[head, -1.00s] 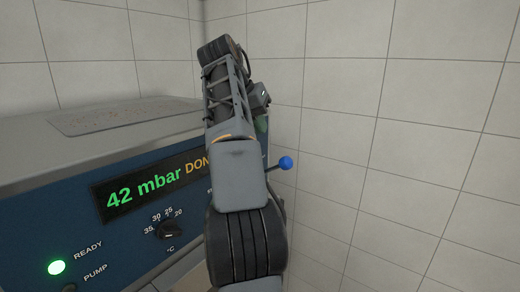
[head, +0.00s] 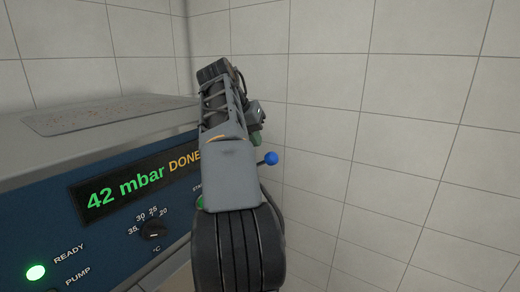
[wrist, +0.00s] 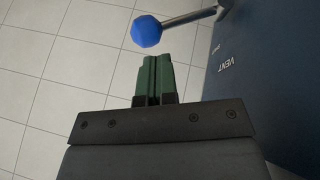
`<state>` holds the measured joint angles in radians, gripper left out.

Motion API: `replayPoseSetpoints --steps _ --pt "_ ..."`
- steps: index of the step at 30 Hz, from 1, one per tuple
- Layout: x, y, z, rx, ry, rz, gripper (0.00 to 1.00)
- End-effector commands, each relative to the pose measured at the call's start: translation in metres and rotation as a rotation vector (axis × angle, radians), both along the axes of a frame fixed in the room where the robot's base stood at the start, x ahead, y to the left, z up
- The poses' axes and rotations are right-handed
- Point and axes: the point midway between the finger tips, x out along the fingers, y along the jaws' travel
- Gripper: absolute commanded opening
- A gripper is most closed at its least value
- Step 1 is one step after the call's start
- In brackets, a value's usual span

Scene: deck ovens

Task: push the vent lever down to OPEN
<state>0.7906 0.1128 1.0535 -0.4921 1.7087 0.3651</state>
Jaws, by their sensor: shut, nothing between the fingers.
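The vent lever shows in the wrist view as a metal rod with a blue ball knob (wrist: 147,31), sticking out from the dark blue panel beside the word VENT. In the head view its blue knob (head: 270,158) shows just right of my arm; most of the rod and its base are hidden behind the arm. My gripper (wrist: 155,58), with green fingers, is shut and empty. In the wrist view the fingertips are just short of the knob, with a small gap in the picture; I cannot tell the depth between them. In the head view the fingers are mostly hidden.
The blue oven panel (head: 60,232) carries a display (head: 140,180) reading 42 mbar DONE, a dial (head: 153,229) and a lit green READY lamp (head: 36,272). A flat plate (head: 105,113) lies on top. A tiled wall (head: 400,150) stands at the right.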

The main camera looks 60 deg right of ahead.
Motion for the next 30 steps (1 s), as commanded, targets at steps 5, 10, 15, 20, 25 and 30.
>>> replayPoseSetpoints --steps 5,10,15,20,25,30 --pt "-0.005 -0.011 -0.019 0.001 0.001 -0.002 0.00" --pt "-0.006 -0.016 -0.029 0.000 0.000 -0.001 0.00" --pt "-0.007 -0.018 -0.032 0.000 0.000 -0.001 0.00" --pt "-0.007 -0.018 -0.032 0.000 0.000 -0.001 0.00" --pt "-0.007 -0.018 -0.033 -0.001 -0.007 0.001 0.00" --pt "-0.004 -0.012 -0.039 -0.001 -0.081 0.018 0.00"
